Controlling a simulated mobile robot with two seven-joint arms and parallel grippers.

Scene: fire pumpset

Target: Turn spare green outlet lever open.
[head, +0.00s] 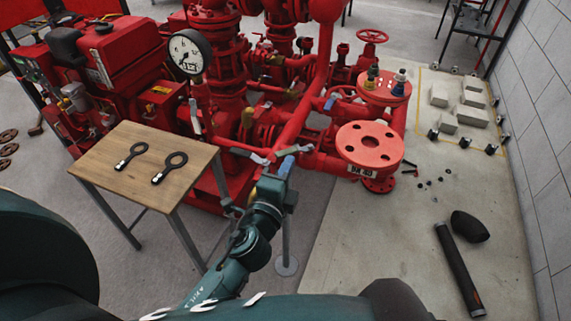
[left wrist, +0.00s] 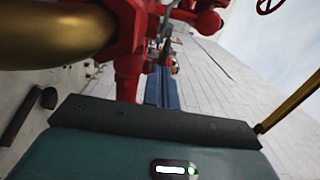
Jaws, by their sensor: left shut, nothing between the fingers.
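My left gripper (head: 287,165) is at the centre of the head view, raised in front of the red pump pipework. Its blue fingers are shut and empty, and they also show in the left wrist view (left wrist: 160,88) beside a red pipe. Two pale grey levers sit on the red pipe at its tip: one to the left (head: 260,158) and one to the right (head: 297,149). The fingertips look close to the right one; I cannot tell if they touch it. No lever reads clearly as green. My right gripper is not in view.
A wooden table (head: 140,185) with two black ring-ended tools stands at the left. A red flange (head: 369,145) is right of the gripper, and a pressure gauge (head: 188,52) is above left.

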